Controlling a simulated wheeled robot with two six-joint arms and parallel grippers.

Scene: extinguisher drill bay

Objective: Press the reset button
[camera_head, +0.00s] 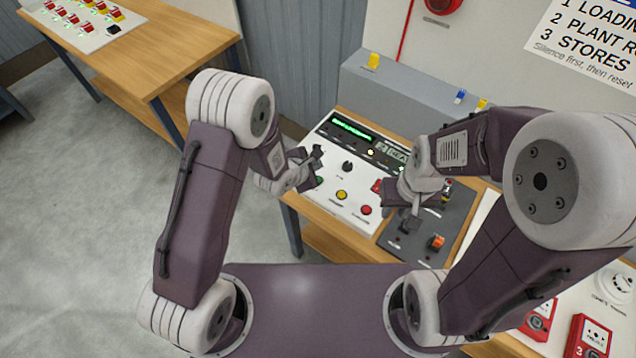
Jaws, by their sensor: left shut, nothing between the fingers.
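A white control panel (325,193) lies on the wooden bench in the middle of the camera_head view. It carries a yellow button (341,195), a red button (366,209), a black knob (347,167) and a green display (352,130). The labels are too small to read, so I cannot tell which button is the reset button. My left gripper (316,157) is shut and empty at the panel's left side, up and left of the yellow button. My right gripper (407,224) is over the dark panel to the right; its fingers are unclear. It and its arm hide part of the panels.
The dark panel (400,242) has an orange switch (437,242). A grey box (400,90) stands behind the panels against the wall. Red call points (590,338) are at lower right. Another bench (165,45) is at upper left, with open floor before it.

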